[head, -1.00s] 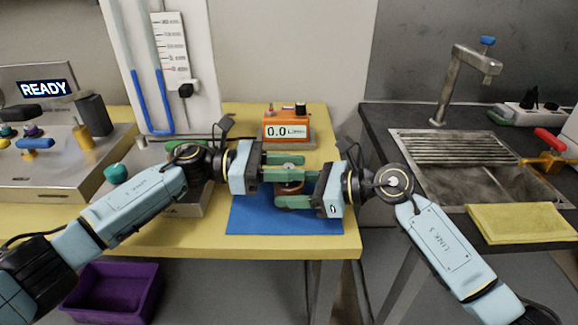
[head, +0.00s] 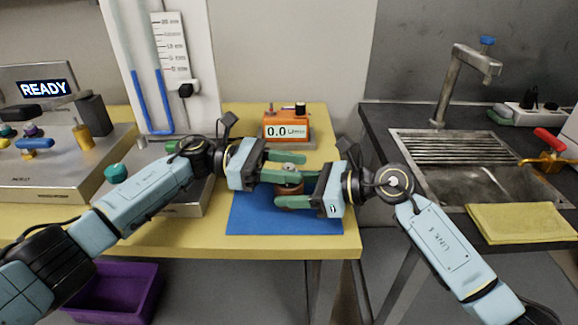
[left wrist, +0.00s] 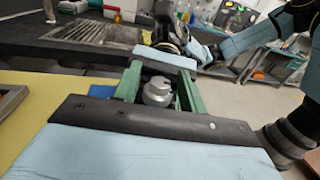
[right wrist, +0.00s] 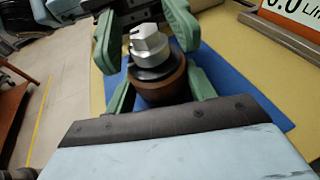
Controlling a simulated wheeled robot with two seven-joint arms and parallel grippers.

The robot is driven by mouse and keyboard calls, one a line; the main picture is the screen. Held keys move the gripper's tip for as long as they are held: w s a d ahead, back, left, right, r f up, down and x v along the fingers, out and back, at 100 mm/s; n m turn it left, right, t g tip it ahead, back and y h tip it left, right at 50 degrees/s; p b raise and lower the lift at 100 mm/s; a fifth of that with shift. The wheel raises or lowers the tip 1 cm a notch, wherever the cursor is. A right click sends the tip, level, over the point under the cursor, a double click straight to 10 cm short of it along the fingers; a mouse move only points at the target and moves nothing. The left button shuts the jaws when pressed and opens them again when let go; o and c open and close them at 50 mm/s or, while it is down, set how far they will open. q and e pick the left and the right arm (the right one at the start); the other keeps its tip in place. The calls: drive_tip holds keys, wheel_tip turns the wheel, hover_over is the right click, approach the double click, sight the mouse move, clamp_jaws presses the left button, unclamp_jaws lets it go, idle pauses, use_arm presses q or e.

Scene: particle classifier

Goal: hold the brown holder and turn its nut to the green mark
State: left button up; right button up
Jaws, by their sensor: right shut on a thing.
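The brown holder (right wrist: 160,88) stands upright above the blue mat. My right gripper (head: 288,190) is shut on its sides; its green fingers flank the holder in the right wrist view. The silver nut (right wrist: 149,44) sits on top of the holder above a black collar, and also shows in the left wrist view (left wrist: 157,92). My left gripper (head: 284,168) is around the nut, one finger on each side. Gaps show between its fingers and the nut, so it is open. I cannot make out the green mark in any view.
The blue mat (head: 285,222) lies on the yellow table (head: 190,230). An orange meter (head: 286,128) reading 0.0 stands behind the holder. A metal box with a green knob (head: 116,173) is at left. A sink (head: 450,165) is in the dark counter at right.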

sight(289, 166)
use_arm(q)
wheel_tip(289, 166, up, 10)
drive_tip(key=shift+r, duration=0.1)
idle(0.5)
